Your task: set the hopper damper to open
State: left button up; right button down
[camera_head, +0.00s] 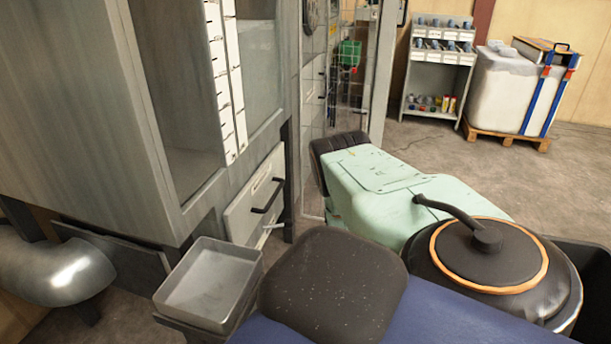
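A large grey metal hopper cabinet (85,110) fills the left side. It has a tall window (190,100) with a white marked scale strip (228,80) on it. Low on its right part is a pale panel (243,205) with a black bar handle (266,196). A small light lever (272,227) sticks out near the panel's lower edge. I cannot tell which of these parts is the damper control, or its setting. Neither of my grippers is in view.
An empty grey metal tray (208,285) stands below the cabinet front. A rounded metal duct (55,270) is at lower left. A small shelf rack (440,65) and a strapped white bale (510,90) on a pallet (507,137) stand at the back right. Bare floor (560,180) lies before them.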

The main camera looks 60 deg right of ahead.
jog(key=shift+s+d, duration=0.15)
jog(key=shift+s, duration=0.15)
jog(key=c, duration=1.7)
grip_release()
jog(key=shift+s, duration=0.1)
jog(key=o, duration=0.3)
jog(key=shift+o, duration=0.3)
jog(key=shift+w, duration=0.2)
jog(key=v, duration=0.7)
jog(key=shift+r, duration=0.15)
